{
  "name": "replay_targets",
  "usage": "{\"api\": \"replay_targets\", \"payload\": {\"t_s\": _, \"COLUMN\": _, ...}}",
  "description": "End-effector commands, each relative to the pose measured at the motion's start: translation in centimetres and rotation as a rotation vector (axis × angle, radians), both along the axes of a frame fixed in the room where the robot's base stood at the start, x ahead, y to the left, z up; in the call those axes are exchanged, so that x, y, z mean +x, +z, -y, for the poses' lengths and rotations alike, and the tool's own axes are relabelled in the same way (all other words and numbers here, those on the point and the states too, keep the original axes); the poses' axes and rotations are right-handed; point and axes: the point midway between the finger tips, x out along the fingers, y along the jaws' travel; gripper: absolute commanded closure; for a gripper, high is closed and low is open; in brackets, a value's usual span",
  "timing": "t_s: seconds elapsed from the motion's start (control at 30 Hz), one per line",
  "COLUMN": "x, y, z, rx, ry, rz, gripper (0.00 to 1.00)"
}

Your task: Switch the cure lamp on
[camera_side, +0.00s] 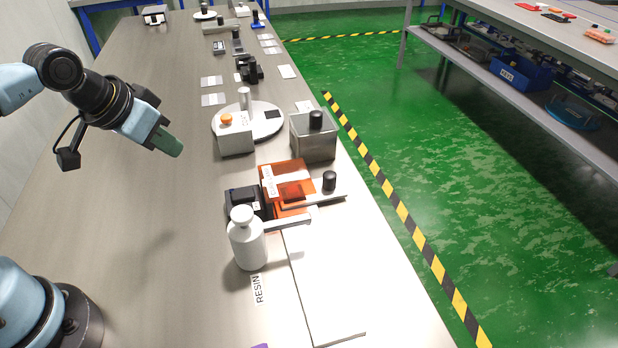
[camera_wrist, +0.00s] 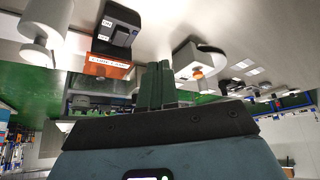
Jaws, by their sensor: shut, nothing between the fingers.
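The cure lamp station shows as an orange translucent shield (camera_side: 270,176) with a white label, right of the table's middle. A black switch box (camera_side: 243,202) sits at its left side. In the wrist view the black switch box (camera_wrist: 118,28) carries a grey rocker with ON and OFF labels, and the orange shield (camera_wrist: 108,70) is beside it. I cannot tell which way the rocker is set. My gripper (camera_side: 171,146) has green fingers, shut and empty, held above the table to the upper left of the box. The shut fingers show in the wrist view (camera_wrist: 155,86).
A white resin bottle (camera_side: 247,243) with a spout stands just in front of the switch box. A grey box with an orange button (camera_side: 235,138) and a round turntable (camera_side: 268,120) stand behind. A metal bin (camera_side: 312,142) is at the right. The table's left side is clear.

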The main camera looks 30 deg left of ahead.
Motion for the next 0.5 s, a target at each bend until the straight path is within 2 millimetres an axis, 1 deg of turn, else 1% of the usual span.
{"api": "replay_targets", "payload": {"t_s": 0.03, "x": -0.50, "y": -0.21, "z": -0.40, "rx": 0.000, "ry": 0.013, "rz": 0.026, "gripper": 1.00}}
{"api": "replay_targets", "payload": {"t_s": 0.17, "x": -1.06, "y": -0.45, "z": -1.00, "rx": -0.001, "ry": 0.033, "rz": 0.075, "gripper": 1.00}}
{"api": "replay_targets", "payload": {"t_s": 0.5, "x": -1.23, "y": -0.55, "z": -1.23, "rx": -0.002, "ry": 0.040, "rz": 0.097, "gripper": 1.00}}
